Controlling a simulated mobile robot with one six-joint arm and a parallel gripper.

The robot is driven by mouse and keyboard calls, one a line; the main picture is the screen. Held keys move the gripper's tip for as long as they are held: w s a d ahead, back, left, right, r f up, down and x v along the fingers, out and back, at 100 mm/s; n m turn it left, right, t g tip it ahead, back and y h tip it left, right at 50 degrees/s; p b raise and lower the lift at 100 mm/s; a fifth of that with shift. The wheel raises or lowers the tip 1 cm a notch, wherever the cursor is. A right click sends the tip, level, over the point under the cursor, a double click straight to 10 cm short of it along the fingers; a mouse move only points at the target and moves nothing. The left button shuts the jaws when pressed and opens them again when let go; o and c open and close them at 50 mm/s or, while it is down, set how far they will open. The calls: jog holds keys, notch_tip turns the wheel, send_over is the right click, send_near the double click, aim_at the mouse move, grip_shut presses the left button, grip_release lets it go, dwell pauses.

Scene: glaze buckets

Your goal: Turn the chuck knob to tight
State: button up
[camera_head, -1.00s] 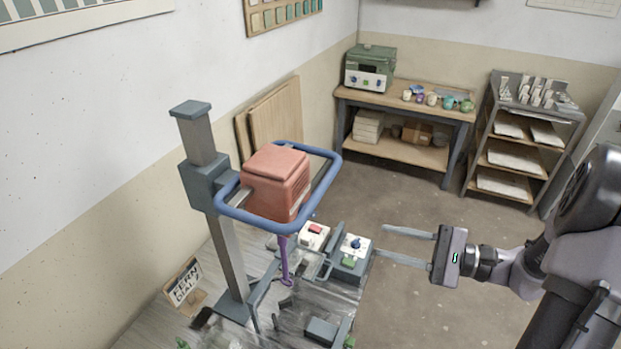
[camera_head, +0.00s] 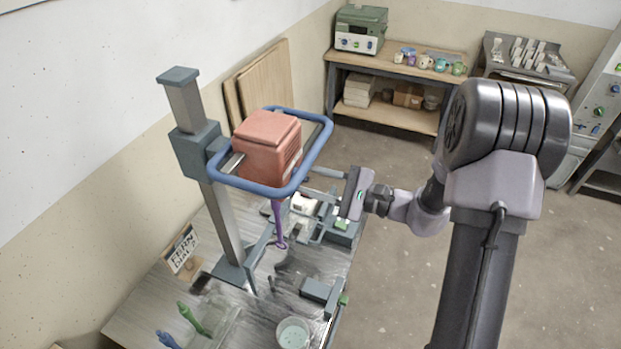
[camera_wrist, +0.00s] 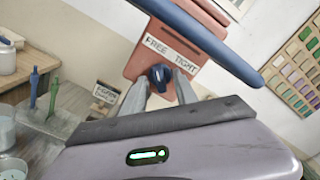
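The red mixer head (camera_head: 266,150) is on a grey post inside a blue ring handle (camera_head: 232,184). My gripper (camera_wrist: 163,73) is open, its two grey fingertips on either side of the knob in the wrist view. I cannot tell whether they touch it, nor read its pointer clearly.
The blue ring handle passes close above my fingers in the wrist view. A purple paddle (camera_head: 279,225) hangs below the head. A bucket (camera_head: 293,334), green and blue paddles (camera_head: 192,319) and a FERN sign (camera_head: 181,250) are on the workbench. Open floor (camera_head: 395,260) lies to the right.

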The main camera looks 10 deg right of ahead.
jog(key=shift+w+a, duration=0.1)
grip_shut()
jog(key=shift+m, duration=0.3)
jog(key=m+p, duration=0.1)
jog(key=m, duration=0.2)
jog(key=shift+m, duration=0.4)
jog(key=m+p, duration=0.2)
jog(key=m, duration=0.2)
jog(key=shift+m, duration=0.3)
jog(key=m+p, duration=0.3)
jog(key=m, duration=0.2)
jog(key=shift+r, duration=0.1)
jog(key=shift+m+p, duration=0.95)
jog(key=shift+m, duration=1.15)
